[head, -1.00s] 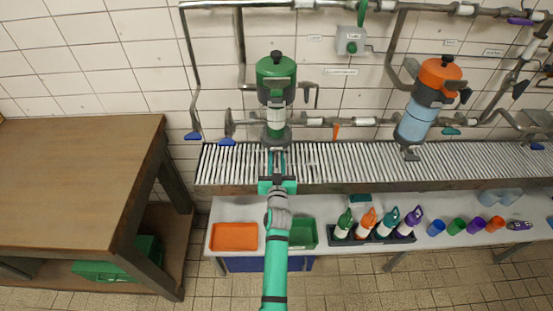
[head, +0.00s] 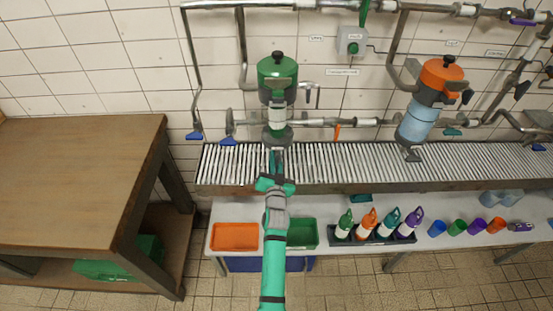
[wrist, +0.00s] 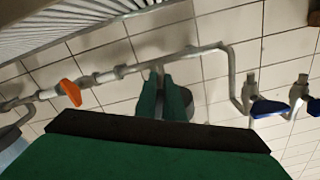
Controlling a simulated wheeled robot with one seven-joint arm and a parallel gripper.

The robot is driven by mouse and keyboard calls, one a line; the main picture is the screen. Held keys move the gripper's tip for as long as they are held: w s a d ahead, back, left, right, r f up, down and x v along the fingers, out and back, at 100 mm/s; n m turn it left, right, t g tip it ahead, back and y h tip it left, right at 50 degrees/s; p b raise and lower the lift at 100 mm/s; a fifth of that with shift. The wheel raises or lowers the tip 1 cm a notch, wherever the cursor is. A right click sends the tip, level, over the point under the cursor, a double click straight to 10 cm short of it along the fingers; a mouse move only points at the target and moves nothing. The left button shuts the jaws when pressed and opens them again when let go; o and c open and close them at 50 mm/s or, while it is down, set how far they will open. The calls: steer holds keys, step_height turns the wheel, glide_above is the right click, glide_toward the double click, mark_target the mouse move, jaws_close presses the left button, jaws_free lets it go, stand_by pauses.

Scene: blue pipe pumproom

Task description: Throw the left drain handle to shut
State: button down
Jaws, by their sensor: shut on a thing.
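The left drain handle sits under the green-topped vessel (head: 277,75), and my gripper covers it in the head view. My gripper (head: 276,156) reaches up over the slatted grating to the vessel's dark lower end and is shut there. In the wrist view the gripper's two teal fingers (wrist: 161,80) stand close together in front of the vessel's grey round bottom (wrist: 181,108). The handle between the fingers is mostly hidden, so its exact angle cannot be told. The other vessel, orange-topped (head: 440,75), has a grey handle (head: 411,154) at its lower end.
An orange valve handle (head: 337,132) is on the pipe to the right, and blue handles (head: 228,141) are to the left. The slatted grating (head: 340,165) runs below. Trays, bottles and cups line the white shelf (head: 345,237). A wooden table (head: 75,180) stands at left.

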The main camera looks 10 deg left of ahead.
steer(key=shift+s+a+r+m, duration=0.1)
steer(key=shift+a+r+m, duration=0.15)
steer(key=shift+m, duration=1.9)
steer(key=shift+s+a+r+m, duration=0.15)
steer(key=shift+r+m, duration=0.2)
steer(key=shift+m, duration=1.85)
steer(key=shift+w+a+r+m, duration=0.1)
steer(key=shift+a+r+m, duration=0.15)
steer(key=shift+m, duration=1.9)
steer(key=shift+r+m, duration=0.1)
steer(key=shift+m, duration=0.2)
steer(key=c, duration=1.9)
jaws_free()
steer(key=shift+o, duration=0.2)
steer(key=shift+d+r, duration=0.1)
